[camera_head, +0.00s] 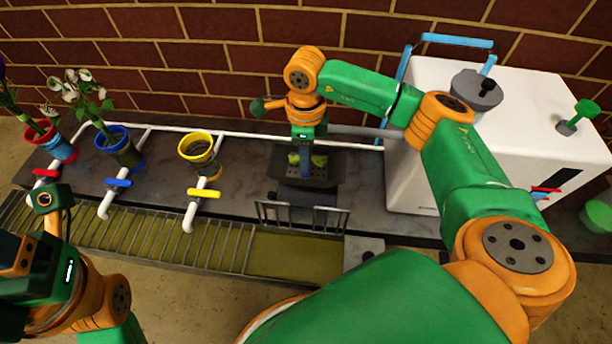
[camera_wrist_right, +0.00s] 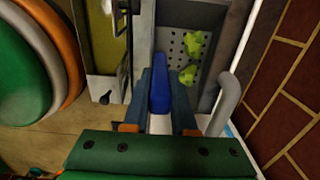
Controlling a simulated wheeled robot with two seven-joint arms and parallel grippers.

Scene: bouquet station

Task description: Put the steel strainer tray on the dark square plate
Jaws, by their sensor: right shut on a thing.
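The steel strainer tray (camera_wrist_right: 172,42) is a grey, perforated pan with a blue handle (camera_wrist_right: 160,88). It holds a few yellow-green bits. In the head view the tray (camera_head: 312,174) is small and partly behind my right gripper (camera_head: 305,152). In the right wrist view that gripper (camera_wrist_right: 160,105) is shut on the blue handle. A dark square surface (camera_head: 336,158), seemingly the dark square plate, shows around the tray; I cannot tell whether the tray touches it or hangs just above. My left arm is at lower left; its fingertips (camera_head: 12,262) are not clear.
A wire rack (camera_head: 303,217) stands just in front of the tray. A white machine (camera_head: 490,115) is close on the right. A brick wall is behind.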

